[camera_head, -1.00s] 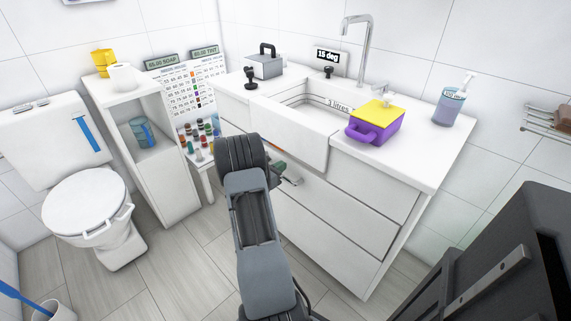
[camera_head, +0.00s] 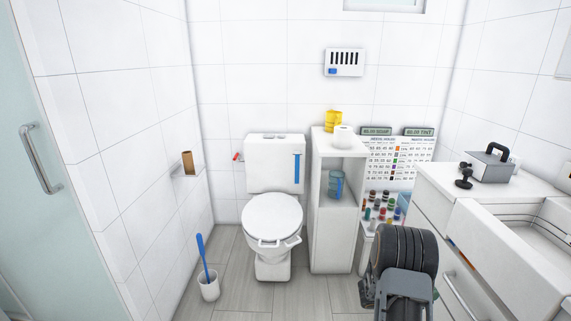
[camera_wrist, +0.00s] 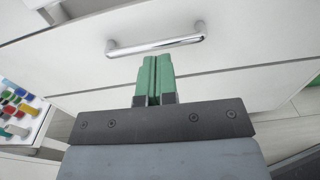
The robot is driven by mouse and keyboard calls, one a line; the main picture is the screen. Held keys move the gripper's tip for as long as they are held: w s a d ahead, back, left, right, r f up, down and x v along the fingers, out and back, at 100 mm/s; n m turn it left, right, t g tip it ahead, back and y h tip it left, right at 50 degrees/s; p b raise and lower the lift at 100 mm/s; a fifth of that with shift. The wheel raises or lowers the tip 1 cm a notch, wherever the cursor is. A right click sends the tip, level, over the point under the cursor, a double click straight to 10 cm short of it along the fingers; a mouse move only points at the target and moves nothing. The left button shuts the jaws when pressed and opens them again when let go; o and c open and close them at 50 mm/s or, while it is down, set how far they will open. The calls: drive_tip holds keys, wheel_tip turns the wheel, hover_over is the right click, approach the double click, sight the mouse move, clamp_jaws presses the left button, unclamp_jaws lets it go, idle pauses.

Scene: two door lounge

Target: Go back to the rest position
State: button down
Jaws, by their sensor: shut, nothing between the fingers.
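My gripper (camera_wrist: 154,78) shows in the wrist view with its two green fingers pressed together and nothing between them. It points at a white drawer front (camera_wrist: 240,62) with a chrome bar handle (camera_wrist: 155,42). The fingertips appear just below the handle in the picture; whether they touch anything I cannot tell. In the head view my dark arm rises at the lower right, in front of the sink cabinet (camera_head: 436,215), and the gripper itself is hidden there.
A white toilet (camera_head: 272,215) stands in the middle, with a shelf unit (camera_head: 331,240) beside it. A brush holder (camera_head: 208,287) stands on the floor at left. A glass door (camera_head: 60,230) is at far left. The floor before the toilet is clear.

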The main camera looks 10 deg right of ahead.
drive_tip(key=s+a+f+m+g+y, duration=0.2)
drive_tip(key=s+f+m+y, duration=0.1)
drive_tip(key=s, duration=0.1)
drive_tip(key=s+a+r+m+y+p, duration=0.4)
drive_tip(key=a+r+m+y+p, duration=0.25)
drive_tip(key=a+r+m, duration=0.35)
drive_tip(key=a+r+m+t+y+p, duration=0.1)
drive_tip(key=a+r+t+y+p, duration=0.2)
drive_tip(key=a+r+t+p, duration=0.2)
drive_tip(key=w+a+r+t+y+p, duration=0.1)
drive_tip(key=a+r+t+y+p, duration=0.3)
drive_tip(key=a+r+p, duration=0.7)
drive_tip(key=a+r, duration=0.4)
drive_tip(key=r, duration=0.3)
drive_tip(key=a+r+t, duration=0.1)
drive_tip(key=a+r, duration=0.3)
drive_tip(key=r, duration=0.3)
drive_tip(key=shift+w+a+r+m, duration=0.2)
drive_tip(key=shift+w+a+m, duration=0.05)
drive_tip(key=shift+a+m, duration=0.15)
drive_tip(key=shift+y, duration=0.25)
